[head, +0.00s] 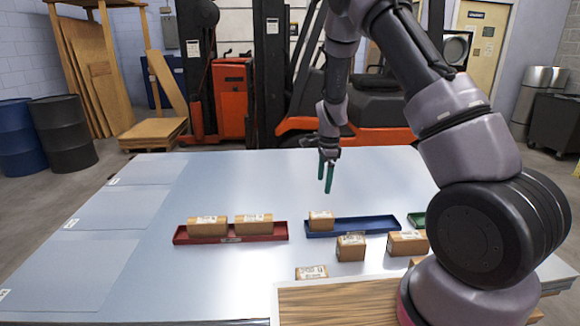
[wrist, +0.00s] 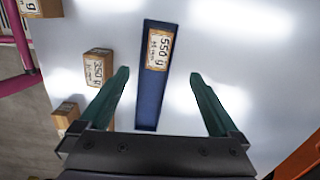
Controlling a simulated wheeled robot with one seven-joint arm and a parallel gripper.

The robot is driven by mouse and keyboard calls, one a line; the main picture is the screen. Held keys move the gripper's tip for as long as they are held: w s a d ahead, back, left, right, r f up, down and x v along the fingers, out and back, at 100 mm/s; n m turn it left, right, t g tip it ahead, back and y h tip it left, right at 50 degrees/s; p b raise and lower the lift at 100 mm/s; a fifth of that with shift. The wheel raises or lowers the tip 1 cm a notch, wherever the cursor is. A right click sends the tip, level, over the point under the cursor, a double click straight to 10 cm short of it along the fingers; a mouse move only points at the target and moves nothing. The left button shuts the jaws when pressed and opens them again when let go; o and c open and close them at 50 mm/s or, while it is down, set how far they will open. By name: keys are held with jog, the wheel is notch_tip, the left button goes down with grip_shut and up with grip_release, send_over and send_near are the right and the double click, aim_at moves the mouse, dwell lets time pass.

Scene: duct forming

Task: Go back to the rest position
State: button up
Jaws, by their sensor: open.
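My gripper (head: 326,172) hangs above the blue tray (head: 372,222), pointing down, with its two green fingers apart and nothing between them. In the wrist view my gripper (wrist: 165,100) is open over the blue tray (wrist: 147,108), apart from it. A box labelled 550 g (wrist: 157,50) sits in that tray; in the head view this box (head: 321,220) is at the tray's left end.
A red tray (head: 230,239) holds two boxes. Two boxes (head: 351,247) (head: 405,243) stand on the table in front of the blue tray, and another (head: 311,272) lies nearer. A green tray (head: 416,219) is partly hidden by my arm.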

jog(key=s+d+r+n+t+y, duration=0.1)
jog(key=s+d+r+n+t, duration=0.15)
jog(key=s+r, duration=0.75)
jog(key=s+d+r+n+t+y, duration=0.15)
jog(key=r+n, duration=0.25)
jog(key=r, duration=1.3)
jog(key=s+d+r+n+t, duration=0.1)
jog(key=s+r+n, duration=0.2)
jog(key=s, duration=0.6)
jog(key=s+r+n+t, duration=0.1)
jog(key=s+r+n, duration=0.2)
jog(key=s, duration=0.6)
notch_tip(320, 180, up, 3)
jog(key=shift+s+d+f+n+t+h, duration=0.15)
jog(key=shift+d+f+n+t+h, duration=0.05)
jog(key=shift+d+n+t+h, duration=0.2)
